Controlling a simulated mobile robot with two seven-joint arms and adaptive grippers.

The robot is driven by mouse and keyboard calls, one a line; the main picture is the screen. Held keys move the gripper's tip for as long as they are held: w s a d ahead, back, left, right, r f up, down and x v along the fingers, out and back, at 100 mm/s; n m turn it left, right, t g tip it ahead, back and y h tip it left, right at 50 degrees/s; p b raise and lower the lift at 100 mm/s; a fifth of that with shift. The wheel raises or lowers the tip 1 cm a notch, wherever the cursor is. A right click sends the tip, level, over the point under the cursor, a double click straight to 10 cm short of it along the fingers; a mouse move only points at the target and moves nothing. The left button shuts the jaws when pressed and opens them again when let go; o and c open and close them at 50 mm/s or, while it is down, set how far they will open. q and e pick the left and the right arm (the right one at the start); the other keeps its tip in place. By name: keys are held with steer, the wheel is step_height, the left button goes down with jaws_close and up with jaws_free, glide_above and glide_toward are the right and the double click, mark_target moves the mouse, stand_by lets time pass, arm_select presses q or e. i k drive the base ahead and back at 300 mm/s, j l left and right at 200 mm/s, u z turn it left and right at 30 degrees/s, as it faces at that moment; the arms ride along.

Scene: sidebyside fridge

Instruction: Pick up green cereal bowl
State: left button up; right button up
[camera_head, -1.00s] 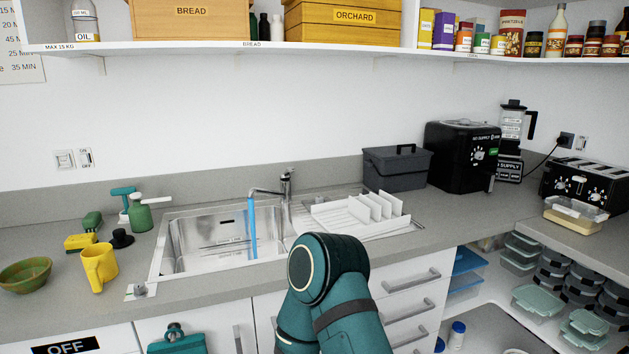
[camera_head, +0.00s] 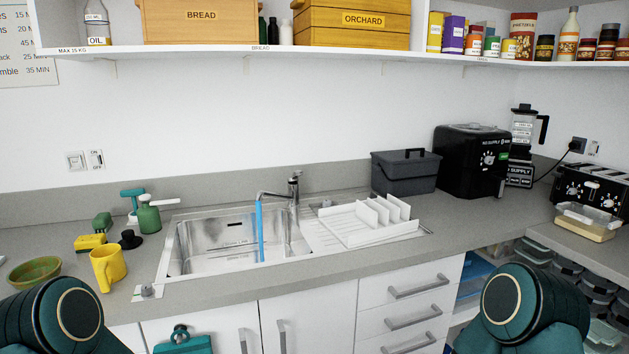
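The green cereal bowl (camera_head: 34,272) sits upright on the grey counter at the far left, with a brownish tint on its rim. A yellow mug (camera_head: 108,269) stands just to its right. My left arm comes in at the bottom left, in front of the bowl, and may cover a little of its lower edge. My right arm shows at the bottom right, in front of the open shelves. Only rounded teal arm links show; neither gripper is in view.
A sink (camera_head: 215,245) with running water lies right of the mug. A yellow sponge (camera_head: 90,242), a black stopper and green bottles (camera_head: 149,215) stand behind the mug. A white dish rack (camera_head: 368,222) is right of the sink. A shelf (camera_head: 200,52) runs above.

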mark_target(26, 274)
steer(key=j+u, duration=0.15)
steer(key=u, duration=0.25)
steer(key=j+u, duration=0.1)
steer(key=u, duration=0.3)
steer(key=i+j+u, duration=0.3)
steer(key=j, duration=0.15)
steer(key=i+j+u, duration=0.3)
steer(key=k+j, duration=0.05)
steer(key=j, duration=0.05)
